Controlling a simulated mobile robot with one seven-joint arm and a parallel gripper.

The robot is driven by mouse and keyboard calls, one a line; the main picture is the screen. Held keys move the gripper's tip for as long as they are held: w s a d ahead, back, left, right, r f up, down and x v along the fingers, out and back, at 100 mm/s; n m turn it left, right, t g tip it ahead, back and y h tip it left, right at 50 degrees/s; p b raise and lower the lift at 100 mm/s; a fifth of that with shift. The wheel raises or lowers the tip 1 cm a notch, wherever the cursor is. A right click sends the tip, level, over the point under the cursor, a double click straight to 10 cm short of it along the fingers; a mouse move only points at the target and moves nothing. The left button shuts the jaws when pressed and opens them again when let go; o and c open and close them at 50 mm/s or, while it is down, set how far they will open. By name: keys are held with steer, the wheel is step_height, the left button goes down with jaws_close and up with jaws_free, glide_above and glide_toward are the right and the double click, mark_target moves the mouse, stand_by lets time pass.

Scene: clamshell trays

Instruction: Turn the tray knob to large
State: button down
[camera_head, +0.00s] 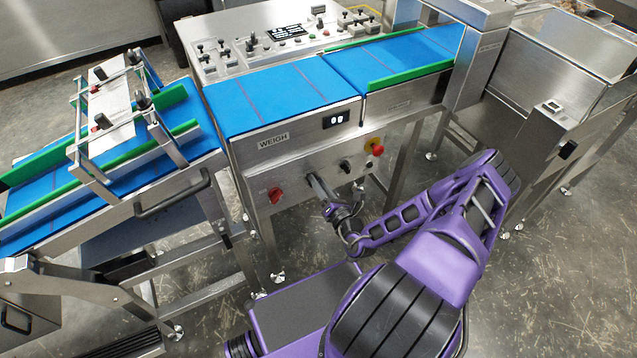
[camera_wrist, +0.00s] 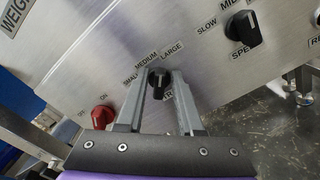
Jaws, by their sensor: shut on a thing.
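The tray knob (camera_wrist: 159,78) is black and sits on the steel front panel, with SMALL to its left, MEDIUM above and LARGE to its upper right. A label below it is partly hidden by my fingers. My gripper (camera_wrist: 160,84) is shut on the tray knob, one finger on each side. The knob seems to point roughly upward, but its exact setting is hard to tell. In the head view my gripper (camera_head: 314,181) reaches the panel under the WEIGH label and hides the knob.
A red off/on knob (camera_wrist: 102,116) is close on the left, and a black speed knob (camera_wrist: 242,31) is to the right. A red stop button (camera_head: 377,149) is farther right on the panel. Blue conveyor belts (camera_head: 280,92) run above the panel.

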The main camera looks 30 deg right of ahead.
steer(key=shift+f+m, duration=0.1)
steer(key=shift+m, duration=0.4)
steer(key=c, duration=0.8)
jaws_free()
steer(key=shift+c, duration=0.2)
steer(key=s+p, duration=0.1)
steer(key=s, duration=1.6)
steer(key=shift+s+d, duration=0.25)
steer(key=shift+d, duration=0.1)
